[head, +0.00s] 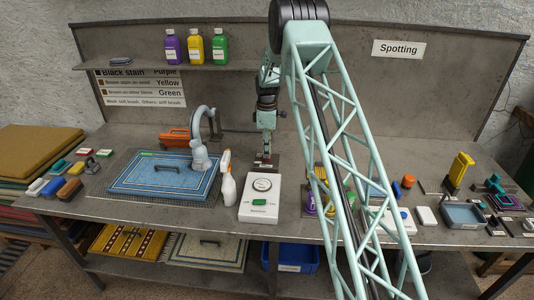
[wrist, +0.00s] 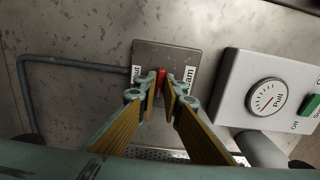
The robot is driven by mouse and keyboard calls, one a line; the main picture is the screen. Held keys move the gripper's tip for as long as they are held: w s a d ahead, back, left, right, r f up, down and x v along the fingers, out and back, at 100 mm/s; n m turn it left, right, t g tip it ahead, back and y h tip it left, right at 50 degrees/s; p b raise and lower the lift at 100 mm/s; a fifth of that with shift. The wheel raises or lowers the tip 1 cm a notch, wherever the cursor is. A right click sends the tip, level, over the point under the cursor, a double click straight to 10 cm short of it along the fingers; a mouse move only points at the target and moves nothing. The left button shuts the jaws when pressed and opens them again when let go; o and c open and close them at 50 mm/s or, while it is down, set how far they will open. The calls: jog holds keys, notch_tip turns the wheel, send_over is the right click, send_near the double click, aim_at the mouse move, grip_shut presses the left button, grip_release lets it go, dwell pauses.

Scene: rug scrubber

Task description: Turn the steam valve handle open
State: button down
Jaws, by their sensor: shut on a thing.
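The steam valve handle (wrist: 160,80) is a small red lever on a dark square plate (wrist: 166,54) in the wrist view. It stands between two white labels, the right one partly reading "Steam" and the left one partly covered. My gripper (wrist: 161,93) is shut on the handle, with one fingertip on each side. In the head view my gripper (head: 266,150) points down at the plate, behind the white gauge box; the handle is too small to make out there.
The white box (head: 259,212) with a round dial and green switch stands close in front of my gripper. A grey hose (wrist: 70,64) runs to the plate's left side.

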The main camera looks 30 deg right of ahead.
jog(key=c, duration=2.7)
grip_release()
jog(key=shift+c, duration=0.2)
jog(key=shift+r, duration=0.1)
notch_tip(320, 180, up, 12)
